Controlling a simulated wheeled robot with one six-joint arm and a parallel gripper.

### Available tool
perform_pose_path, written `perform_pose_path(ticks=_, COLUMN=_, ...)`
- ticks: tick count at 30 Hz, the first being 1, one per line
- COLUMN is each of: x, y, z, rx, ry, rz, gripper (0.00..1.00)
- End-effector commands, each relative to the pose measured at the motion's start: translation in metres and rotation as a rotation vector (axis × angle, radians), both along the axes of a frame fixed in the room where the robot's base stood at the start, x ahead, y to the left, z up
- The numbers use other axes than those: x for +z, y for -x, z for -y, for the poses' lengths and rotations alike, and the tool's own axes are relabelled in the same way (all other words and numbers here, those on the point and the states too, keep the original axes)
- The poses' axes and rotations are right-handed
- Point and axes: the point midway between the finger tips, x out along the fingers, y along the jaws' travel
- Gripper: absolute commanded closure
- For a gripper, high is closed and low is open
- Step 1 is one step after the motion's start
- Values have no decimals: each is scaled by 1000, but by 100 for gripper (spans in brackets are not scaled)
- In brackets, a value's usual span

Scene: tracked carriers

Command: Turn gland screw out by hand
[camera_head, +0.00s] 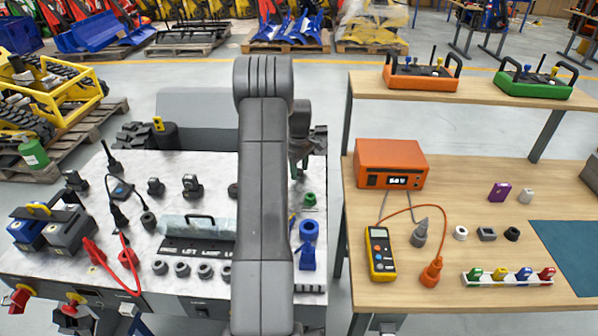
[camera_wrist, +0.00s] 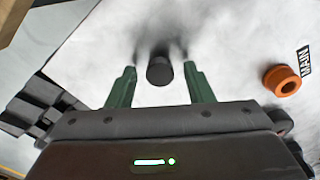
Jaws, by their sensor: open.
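In the wrist view, a short dark cylinder (camera_wrist: 160,74) stands out from the pale worktop between my fingertips. It looks like the gland screw, but I see no thread or mark to confirm it. My gripper (camera_wrist: 158,70) is open, with one green finger on each side of the cylinder. A gap shows on both sides, so the fingers do not appear to touch it. In the head view my arm hides the middle of the left bench. There the cylinder cannot be made out, and my gripper (camera_head: 299,165) shows only partly, beside the arm at the bench's back right.
An orange ring (camera_wrist: 284,82) sits right of the gripper, near a small label. Dark stepped blocks (camera_wrist: 40,103) lie to the left. The marbled left bench (camera_head: 135,180) is crowded with fittings. A wooden bench (camera_head: 480,215) with an orange instrument (camera_head: 390,165) stands at right.

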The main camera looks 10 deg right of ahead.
Motion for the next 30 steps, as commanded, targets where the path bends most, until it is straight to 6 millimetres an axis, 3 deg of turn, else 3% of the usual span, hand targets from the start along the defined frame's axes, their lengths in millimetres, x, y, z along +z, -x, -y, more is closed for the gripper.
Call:
perform_pose_path(ticks=15, x=0, y=0, z=0, rx=-691, ry=0, rz=0, gripper=53)
perform_pose_path(ticks=30, x=1, y=0, z=0, rx=-735, ry=0, rz=0, gripper=53)
